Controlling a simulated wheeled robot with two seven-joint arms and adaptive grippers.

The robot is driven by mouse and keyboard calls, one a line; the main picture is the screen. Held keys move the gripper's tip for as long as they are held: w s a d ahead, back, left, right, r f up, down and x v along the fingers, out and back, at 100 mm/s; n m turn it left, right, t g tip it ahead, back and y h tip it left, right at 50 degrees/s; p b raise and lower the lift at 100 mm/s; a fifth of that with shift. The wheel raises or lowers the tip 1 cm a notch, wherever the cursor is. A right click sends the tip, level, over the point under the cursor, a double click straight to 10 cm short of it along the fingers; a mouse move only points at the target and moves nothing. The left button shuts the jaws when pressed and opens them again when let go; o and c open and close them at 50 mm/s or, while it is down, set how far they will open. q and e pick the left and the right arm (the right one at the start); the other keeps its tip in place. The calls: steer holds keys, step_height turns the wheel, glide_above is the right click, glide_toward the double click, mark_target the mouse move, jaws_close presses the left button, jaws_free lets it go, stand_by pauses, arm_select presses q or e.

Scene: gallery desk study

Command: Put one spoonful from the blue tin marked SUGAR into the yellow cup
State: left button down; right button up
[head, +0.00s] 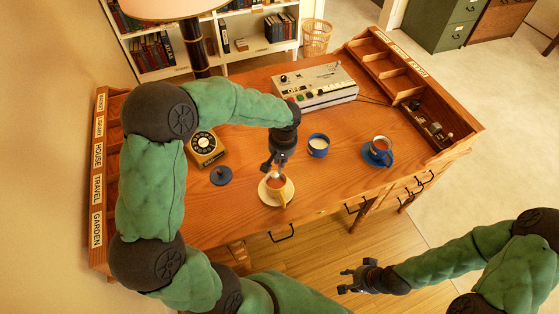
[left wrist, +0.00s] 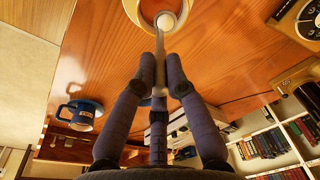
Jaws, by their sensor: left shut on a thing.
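The yellow cup (head: 287,192) stands on a pale saucer near the desk's front edge, with brown liquid inside. My left gripper (head: 273,168) is just above it, pointing down. In the left wrist view, my left gripper (left wrist: 161,68) is shut on a spoon (left wrist: 161,45). The spoon's bowl carries a white heap and is over the yellow cup (left wrist: 146,12). An open blue tin (head: 318,150) with white contents stands to the right and behind; its marking is not legible. My right gripper (head: 348,281) is open and empty, in front of the desk.
A blue lid (head: 221,176) and a dial telephone (head: 205,148) lie to the left. A grey machine (head: 318,86) is at the back. Labelled compartments line both desk sides.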

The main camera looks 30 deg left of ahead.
arm_select(q)
steer(key=s+d+t+y+b, duration=0.1)
steer(key=b, duration=0.3)
steer(key=shift+d+f, duration=0.1)
steer(key=shift+b, duration=0.35)
steer(key=y+b, duration=0.1)
steer(key=b, duration=0.2)
steer(key=s+d+t+y+b, duration=0.1)
steer(key=b, duration=0.2)
steer(key=d+f+b, duration=0.1)
steer(key=b, duration=0.2)
steer(key=shift+s+d+f+t+y, duration=0.1)
steer(key=shift+s+t+y, duration=0.2)
steer(key=shift+t+y, duration=0.1)
